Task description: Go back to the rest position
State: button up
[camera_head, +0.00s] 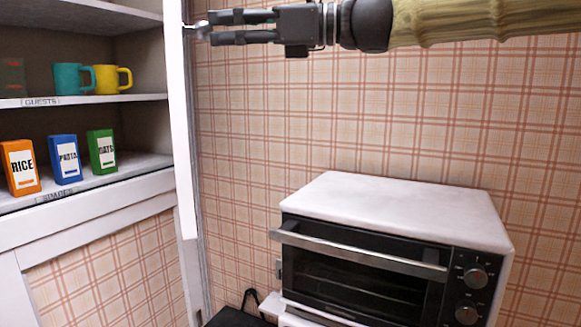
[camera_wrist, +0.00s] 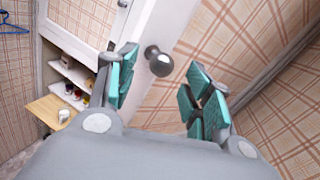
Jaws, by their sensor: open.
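My gripper (camera_head: 208,27) reaches in from the upper right in the head view, level, with its fingertips at the edge of the white cabinet door (camera_head: 181,120). In the wrist view its teal-padded fingers (camera_wrist: 165,90) stand apart. A round metal knob (camera_wrist: 158,61) on the door shows beyond and between the fingers. A knob end also shows at the fingertips in the head view (camera_head: 197,30). I cannot tell whether the fingers touch it. The door stands open, seen nearly edge-on in the head view.
The open cabinet has an upper shelf (camera_head: 140,97) with a teal mug (camera_head: 70,79) and a yellow mug (camera_head: 108,78). Below stand orange RICE (camera_head: 20,166), blue PASTA (camera_head: 65,160) and green OATS (camera_head: 102,151) boxes. A white toaster oven (camera_head: 395,210) stands below my arm. The space between is clear.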

aim_at(212, 30)
jog(key=shift+w+a, duration=0.15)
jog(key=shift+a, duration=0.8)
jog(key=shift+w+a, duration=0.1)
jog(key=shift+a, duration=0.8)
jog(key=shift+d+f, duration=0.1)
